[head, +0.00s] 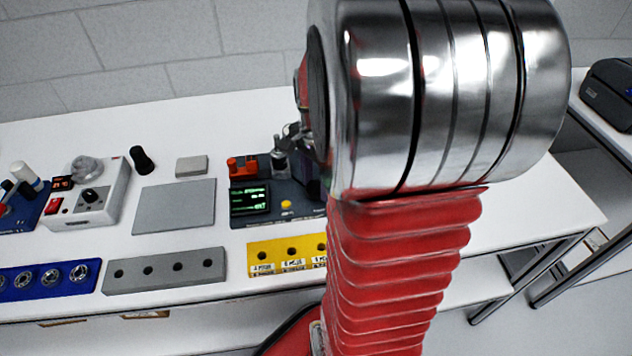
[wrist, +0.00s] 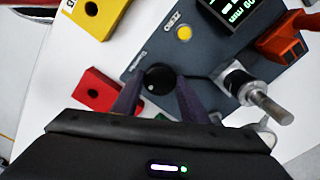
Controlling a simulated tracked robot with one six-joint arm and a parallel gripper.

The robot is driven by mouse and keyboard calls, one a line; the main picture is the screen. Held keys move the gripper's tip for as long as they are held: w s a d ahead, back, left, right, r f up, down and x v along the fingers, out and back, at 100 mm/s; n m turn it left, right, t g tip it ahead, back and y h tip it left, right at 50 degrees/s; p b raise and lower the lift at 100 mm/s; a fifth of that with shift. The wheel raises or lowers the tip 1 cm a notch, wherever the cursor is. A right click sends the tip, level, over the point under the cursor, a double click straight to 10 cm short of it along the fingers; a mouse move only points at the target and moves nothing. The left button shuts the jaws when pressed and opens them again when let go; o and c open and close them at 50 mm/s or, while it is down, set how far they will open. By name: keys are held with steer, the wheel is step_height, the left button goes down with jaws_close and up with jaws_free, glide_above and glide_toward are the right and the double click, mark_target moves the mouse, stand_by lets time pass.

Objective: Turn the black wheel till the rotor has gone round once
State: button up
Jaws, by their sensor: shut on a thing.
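The black wheel (wrist: 160,77) sits on the dark blue-grey encoder panel (wrist: 142,55) in the wrist view, with a small white dot on its face. My gripper (wrist: 159,88) is shut on it, one purple finger on each side. A silver cylinder with a shaft, which looks like the rotor (wrist: 243,84), stands on the panel to the right of the wheel. In the head view the panel (head: 240,222) is partly behind my arm, and the wheel is hidden there. The lit green display (head: 249,199) is too small to read.
A red block (wrist: 97,90) and a yellow block (wrist: 95,12) lie near the panel. A grey plate (head: 174,206) and a grey holed block (head: 165,271) are on the white table to the left.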

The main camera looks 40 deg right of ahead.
mark_target(316, 186)
steer(key=shift+w, duration=0.1)
steer(key=o, duration=1.1)
steer(key=shift+c, duration=0.2)
steer(key=shift+r, duration=0.15)
step_height(316, 186, up, 14)
steer(key=shift+f, duration=0.25)
